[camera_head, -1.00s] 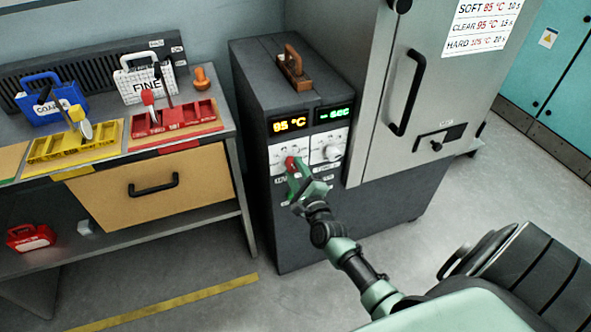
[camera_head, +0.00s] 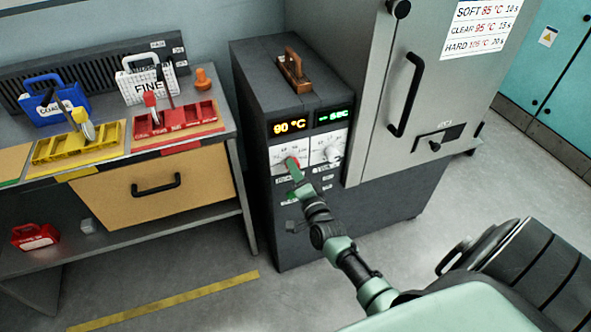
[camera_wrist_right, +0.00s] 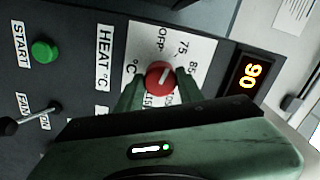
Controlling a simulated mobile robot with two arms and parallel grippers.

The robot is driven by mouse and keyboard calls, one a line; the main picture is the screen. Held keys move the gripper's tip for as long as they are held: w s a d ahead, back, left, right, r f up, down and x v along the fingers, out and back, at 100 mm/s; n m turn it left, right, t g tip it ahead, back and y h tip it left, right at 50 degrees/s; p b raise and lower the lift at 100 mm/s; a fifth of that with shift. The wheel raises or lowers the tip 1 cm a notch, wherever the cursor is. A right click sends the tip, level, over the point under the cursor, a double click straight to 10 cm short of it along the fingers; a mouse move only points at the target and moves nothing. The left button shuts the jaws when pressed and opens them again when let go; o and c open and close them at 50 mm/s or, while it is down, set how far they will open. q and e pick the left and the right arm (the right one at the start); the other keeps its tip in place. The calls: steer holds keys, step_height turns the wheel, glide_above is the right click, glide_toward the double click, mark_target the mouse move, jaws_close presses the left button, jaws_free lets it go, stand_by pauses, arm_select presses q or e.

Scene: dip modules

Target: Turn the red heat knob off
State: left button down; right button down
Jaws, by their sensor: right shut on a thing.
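The red heat knob (camera_head: 291,162) is on the front panel of the dark cabinet, below the yellow display (camera_head: 289,126), which reads 90 °C. In the right wrist view the knob (camera_wrist_right: 160,76) sits on a white dial plate (camera_wrist_right: 190,45) with OFF, 75 and further marks partly covered. Its white pointer line slants toward the upper right, on the side of the numbers and away from OFF. My right gripper (camera_head: 295,174) is shut on the knob, with a green finger on each side in the wrist view (camera_wrist_right: 160,84). My left gripper is not in view.
A second, pale knob (camera_head: 332,153) is just right of the red one. The floor in front is clear.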

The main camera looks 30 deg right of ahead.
steer(key=shift+f+n+p, duration=0.1)
steer(key=shift+n+p, duration=0.3)
steer(key=shift+n, duration=1.9)
steer(key=c, duration=0.9)
jaws_free()
steer(key=v, duration=0.7)
steer(key=shift+s, duration=0.4)
steer(key=shift+a, duration=0.1)
